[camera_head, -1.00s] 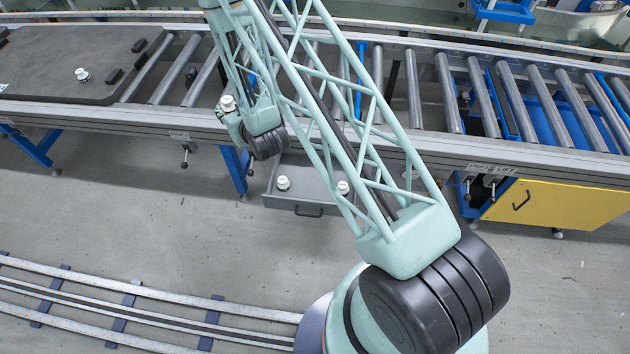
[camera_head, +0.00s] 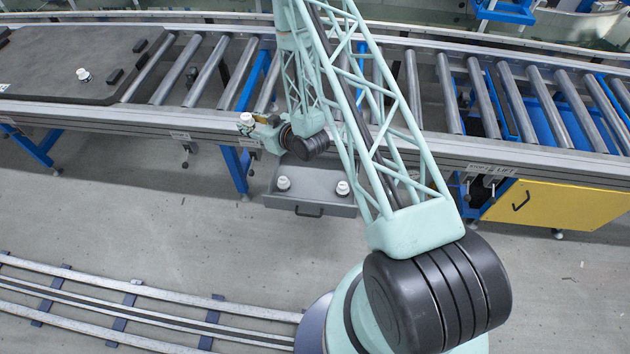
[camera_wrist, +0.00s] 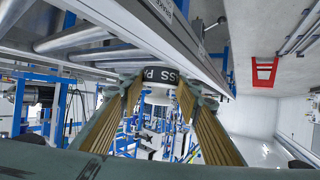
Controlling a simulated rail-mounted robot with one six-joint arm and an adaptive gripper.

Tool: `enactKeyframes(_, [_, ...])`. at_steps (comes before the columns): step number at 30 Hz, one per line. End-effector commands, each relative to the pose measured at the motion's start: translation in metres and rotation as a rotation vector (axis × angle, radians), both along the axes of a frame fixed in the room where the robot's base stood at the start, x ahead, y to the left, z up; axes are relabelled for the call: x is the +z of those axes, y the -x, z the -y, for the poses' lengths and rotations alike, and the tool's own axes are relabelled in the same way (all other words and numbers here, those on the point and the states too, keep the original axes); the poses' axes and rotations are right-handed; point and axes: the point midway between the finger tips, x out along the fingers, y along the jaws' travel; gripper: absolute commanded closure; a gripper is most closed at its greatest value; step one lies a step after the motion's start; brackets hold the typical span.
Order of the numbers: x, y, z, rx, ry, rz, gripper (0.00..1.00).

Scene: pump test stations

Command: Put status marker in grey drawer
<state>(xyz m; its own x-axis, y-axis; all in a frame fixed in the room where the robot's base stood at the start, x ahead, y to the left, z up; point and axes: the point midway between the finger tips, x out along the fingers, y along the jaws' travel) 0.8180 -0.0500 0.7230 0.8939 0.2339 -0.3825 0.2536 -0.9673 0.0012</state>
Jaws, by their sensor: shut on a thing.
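My gripper (camera_wrist: 159,92) is shut on a status marker (camera_wrist: 157,75), white with a black band and partly readable white lettering. In the head view the held marker (camera_head: 246,119) is at the conveyor's front edge, above and left of the grey drawer. The grey drawer (camera_head: 313,182) is open below the conveyor. One white marker (camera_head: 284,183) stands in its left part and another (camera_head: 343,188) in its right part. My arm hides the drawer's back. A further white marker (camera_head: 83,74) stands on the dark plate at the far left.
The roller conveyor (camera_head: 120,116) runs across the scene above the drawer. A yellow drawer front (camera_head: 555,205) with a black handle is under it at right. The dark plate (camera_head: 60,55) lies on the rollers at left. The middle of the grey drawer looks clear.

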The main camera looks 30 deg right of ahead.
Motion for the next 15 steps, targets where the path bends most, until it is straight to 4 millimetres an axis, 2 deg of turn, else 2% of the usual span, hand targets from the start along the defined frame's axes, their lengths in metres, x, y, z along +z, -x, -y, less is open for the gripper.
enactKeyframes(15, [-0.057,0.036,0.041,0.177,-0.001,0.000,0.80])
